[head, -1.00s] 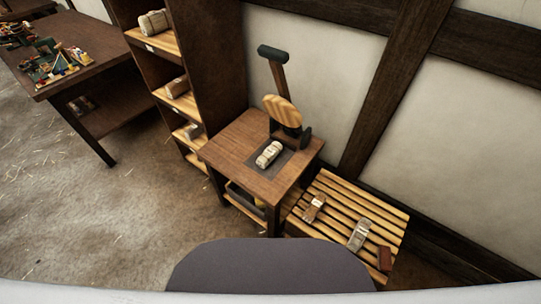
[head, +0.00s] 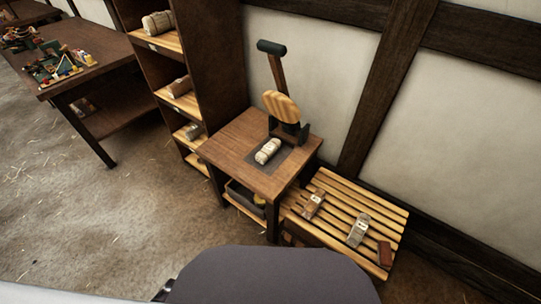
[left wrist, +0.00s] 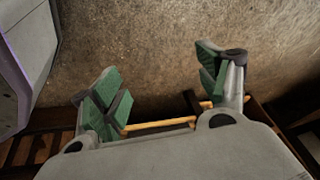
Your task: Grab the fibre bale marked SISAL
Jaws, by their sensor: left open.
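Several wrapped bales show in the head view, with labels too small to read, so I cannot tell which is marked SISAL. A pale bale (head: 268,151) lies on a dark mat on the small table (head: 235,148). A brown bale (head: 313,204) and a greyish bale (head: 358,230) lie on the slatted bench (head: 335,238). Other bales sit on the tall shelf: a top one (head: 158,22), a brown one (head: 180,86) and a lower one (head: 193,131). My left gripper (left wrist: 162,88) is open and empty in the left wrist view, its green-padded fingers apart. My right gripper is not in view.
A press-like device with a lever (head: 281,95) stands at the small table's back. A reddish block (head: 385,254) lies at the bench's right end. A workbench (head: 95,75) with colourful items stands at the left. The floor at left (head: 70,200) is open, with straw bits.

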